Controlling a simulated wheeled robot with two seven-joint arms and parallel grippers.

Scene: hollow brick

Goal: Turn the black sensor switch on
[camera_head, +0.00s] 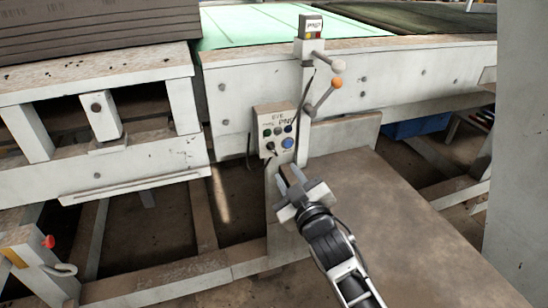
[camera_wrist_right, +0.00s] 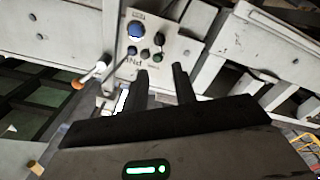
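The black sensor switch (camera_head: 270,148) is a small dark knob at the lower left of a pale control box (camera_head: 261,120). In the right wrist view the box looks upside down, and the black switch (camera_wrist_right: 158,39) is beside a large blue button (camera_wrist_right: 135,30). My right gripper (camera_head: 289,171) is just below and in front of the box, its fingers apart, empty and pointing up towards it. In the right wrist view the fingers of my right gripper (camera_wrist_right: 160,75) are apart, short of the panel. My left gripper is not in view.
A post beside the box carries levers with an orange knob (camera_head: 336,83) and a pale knob (camera_head: 338,66), close to the right of the panel. Smaller green and dark buttons sit around the switch. A brown flat surface (camera_head: 400,230) lies right of my arm.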

